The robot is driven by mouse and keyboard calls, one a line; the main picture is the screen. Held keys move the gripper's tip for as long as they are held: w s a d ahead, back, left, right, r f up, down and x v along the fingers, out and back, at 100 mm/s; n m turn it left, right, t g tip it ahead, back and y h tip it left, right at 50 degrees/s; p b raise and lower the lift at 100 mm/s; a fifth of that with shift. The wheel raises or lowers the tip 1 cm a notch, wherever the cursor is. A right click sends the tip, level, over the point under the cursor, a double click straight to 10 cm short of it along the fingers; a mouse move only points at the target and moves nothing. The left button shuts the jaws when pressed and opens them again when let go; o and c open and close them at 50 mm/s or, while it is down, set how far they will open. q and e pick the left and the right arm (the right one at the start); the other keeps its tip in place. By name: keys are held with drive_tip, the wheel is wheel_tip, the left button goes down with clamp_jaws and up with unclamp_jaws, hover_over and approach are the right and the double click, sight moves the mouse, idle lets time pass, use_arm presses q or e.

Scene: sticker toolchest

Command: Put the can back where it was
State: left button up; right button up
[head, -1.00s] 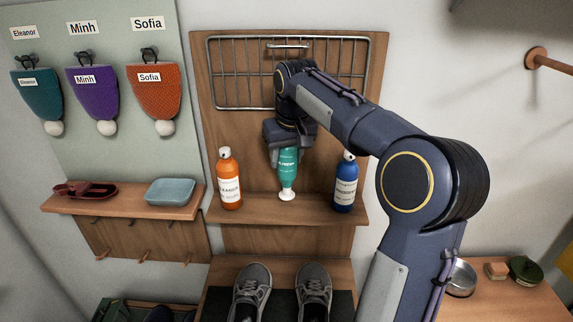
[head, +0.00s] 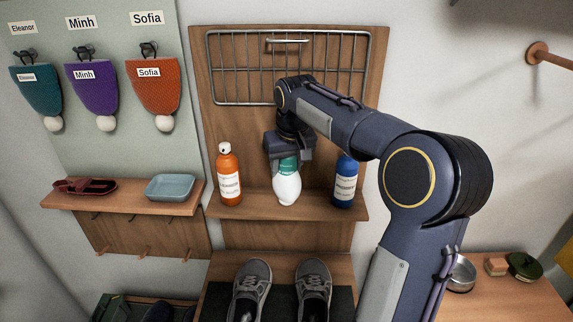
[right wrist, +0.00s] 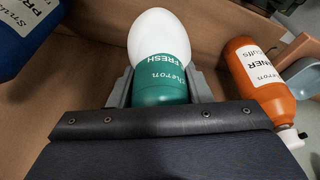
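The can (head: 287,187), with a rounded white lower part and a green upper band, is between the orange and blue bottles, at the shelf. My right gripper (head: 288,160) is over its top from above. In the right wrist view the fingers (right wrist: 160,92) flank the green band closely on both sides and look shut on it. The white part of the can (right wrist: 160,38) points away from the gripper. I cannot tell whether its bottom touches the shelf (head: 255,207). The can's top is hidden by the gripper. My left gripper is out of view.
An orange bottle (head: 229,178) stands left of the can and a blue bottle (head: 345,183) right of it, partly behind my arm. A wire rack (head: 235,68) is above. Grey shoes (head: 252,285) sit below. A side shelf holds a blue-grey dish (head: 170,187).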

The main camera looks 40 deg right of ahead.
drive_tip(key=o, duration=0.4)
drive_tip(key=shift+f, duration=0.15)
